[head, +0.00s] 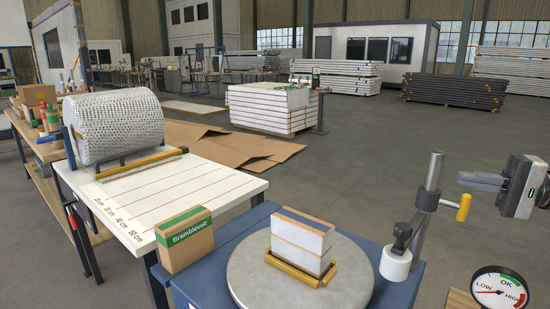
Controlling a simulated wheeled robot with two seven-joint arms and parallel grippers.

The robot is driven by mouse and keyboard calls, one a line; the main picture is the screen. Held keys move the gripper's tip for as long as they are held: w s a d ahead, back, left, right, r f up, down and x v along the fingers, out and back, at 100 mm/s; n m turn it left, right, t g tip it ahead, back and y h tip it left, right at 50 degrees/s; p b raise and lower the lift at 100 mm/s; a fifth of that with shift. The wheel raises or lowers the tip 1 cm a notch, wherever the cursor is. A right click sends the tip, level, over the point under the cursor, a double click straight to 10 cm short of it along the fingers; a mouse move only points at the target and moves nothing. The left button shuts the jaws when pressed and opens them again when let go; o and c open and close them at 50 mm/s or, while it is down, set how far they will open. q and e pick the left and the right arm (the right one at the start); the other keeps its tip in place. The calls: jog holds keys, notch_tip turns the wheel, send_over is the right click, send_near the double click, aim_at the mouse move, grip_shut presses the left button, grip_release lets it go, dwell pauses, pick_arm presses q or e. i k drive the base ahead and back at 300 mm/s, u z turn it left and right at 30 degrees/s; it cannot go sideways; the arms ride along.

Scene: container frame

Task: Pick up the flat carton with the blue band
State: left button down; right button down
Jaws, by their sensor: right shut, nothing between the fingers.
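I cannot tell whether the banded part is a separate flat carton. My right gripper (476,181) is at the right, above and apart from the turntable. It is shut and empty, its fingers pointing left towards a metal post. My left gripper is not in view.
The metal post (430,183) with a yellow handle (464,207) stands between my right gripper and the carton. A green-banded Bramblevolt box (186,240) stands left of the turntable. A white table (190,190) holds a bubble-wrap roll (115,125). A gauge (500,290) is at the lower right.

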aim_at(304, 242)
jog(key=k, duration=1)
